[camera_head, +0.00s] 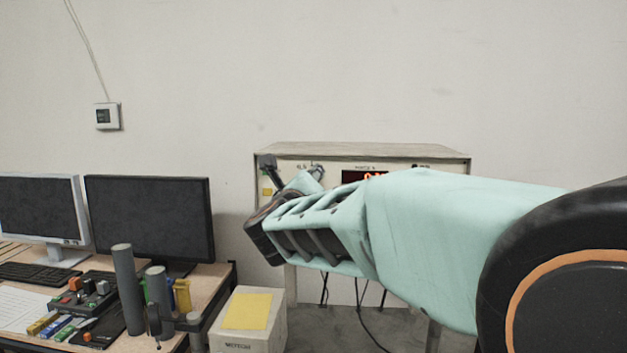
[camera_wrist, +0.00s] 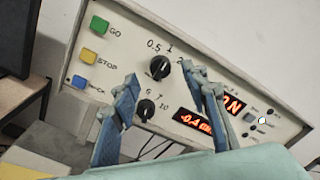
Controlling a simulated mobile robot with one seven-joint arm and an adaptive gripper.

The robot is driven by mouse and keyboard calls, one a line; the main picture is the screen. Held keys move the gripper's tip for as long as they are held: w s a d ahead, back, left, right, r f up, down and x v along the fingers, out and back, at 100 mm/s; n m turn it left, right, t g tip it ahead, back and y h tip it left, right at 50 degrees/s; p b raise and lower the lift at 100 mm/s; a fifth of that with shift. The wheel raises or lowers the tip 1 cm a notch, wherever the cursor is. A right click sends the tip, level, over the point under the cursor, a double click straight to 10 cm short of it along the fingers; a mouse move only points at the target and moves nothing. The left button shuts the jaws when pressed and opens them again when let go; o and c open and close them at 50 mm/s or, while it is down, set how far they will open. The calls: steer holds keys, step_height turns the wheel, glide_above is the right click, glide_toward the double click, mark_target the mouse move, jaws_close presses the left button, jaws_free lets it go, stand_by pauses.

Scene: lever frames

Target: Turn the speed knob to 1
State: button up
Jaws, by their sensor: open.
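A beige control panel (camera_wrist: 215,60) fills much of the wrist view. Its upper black knob (camera_wrist: 160,68) has the marks 0.5, 1 and 2 around its top. A smaller black knob (camera_wrist: 146,109) sits below it, with 7 and 10 beside it. No speed label is legible, and I cannot tell the pointer settings. My gripper (camera_wrist: 163,77) is open, its blue-grey fingers on either side of the upper knob, with gaps showing in the picture. I cannot tell the depth to the panel. In the head view my arm hides most of the panel front (camera_head: 448,168).
Green GO (camera_wrist: 99,26), yellow STOP (camera_wrist: 89,57) and blue (camera_wrist: 79,83) buttons line the panel's left. Red displays (camera_wrist: 192,121) lie lower right. In the head view, a desk with monitors (camera_head: 150,218) stands left, and a white box (camera_head: 245,325) stands below my gripper.

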steer(key=s, duration=0.2)
steer(key=shift+s, duration=0.3)
